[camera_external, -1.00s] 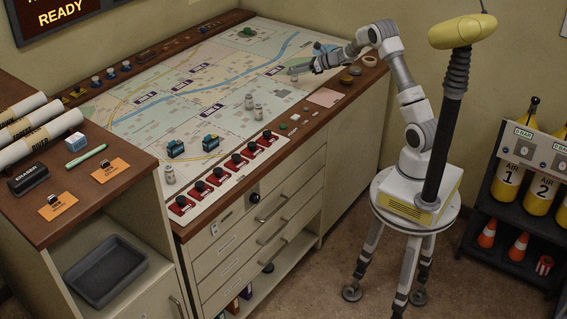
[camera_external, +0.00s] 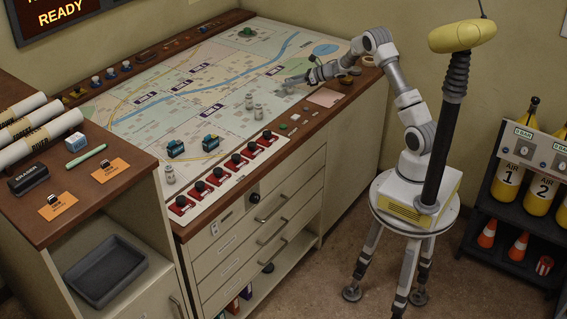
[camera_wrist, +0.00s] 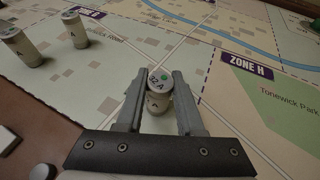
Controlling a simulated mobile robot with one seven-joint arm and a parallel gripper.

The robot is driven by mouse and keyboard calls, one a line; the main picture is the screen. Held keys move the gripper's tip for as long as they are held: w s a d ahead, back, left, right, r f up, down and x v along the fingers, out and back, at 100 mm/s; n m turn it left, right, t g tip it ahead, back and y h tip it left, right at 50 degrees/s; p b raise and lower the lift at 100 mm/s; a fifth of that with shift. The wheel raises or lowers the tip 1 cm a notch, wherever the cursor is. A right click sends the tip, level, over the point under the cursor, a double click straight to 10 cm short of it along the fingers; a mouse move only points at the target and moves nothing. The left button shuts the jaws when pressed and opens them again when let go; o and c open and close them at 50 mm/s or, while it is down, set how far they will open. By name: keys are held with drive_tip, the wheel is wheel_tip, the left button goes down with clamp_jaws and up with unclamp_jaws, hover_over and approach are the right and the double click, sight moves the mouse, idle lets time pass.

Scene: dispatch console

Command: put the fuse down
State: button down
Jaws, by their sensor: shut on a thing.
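The fuse (camera_wrist: 159,80) is a small pale cylinder with a grey top, a green dot and printed lettering. In the wrist view it stands upright between the two fingers of my gripper (camera_wrist: 159,92), which is shut on it. In the external view my gripper (camera_external: 289,85) is low over the far right part of the map table (camera_external: 335,92). The fuse is too small there to make out clearly. I cannot tell whether its base touches the map (camera_wrist: 235,105).
Two similar cylinders (camera_wrist: 75,29) (camera_wrist: 17,46) stand to the left, also seen mid-table in the external view (camera_external: 249,102). Another (camera_external: 170,175) stands near the front. Red switches (camera_external: 238,161) line the front edge. A pink paper (camera_external: 325,97) lies close by. Map around the fuse is clear.

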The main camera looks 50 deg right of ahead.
drive_tip(key=c, duration=0.5)
unclamp_jaws()
drive_tip(key=shift+c, duration=0.2)
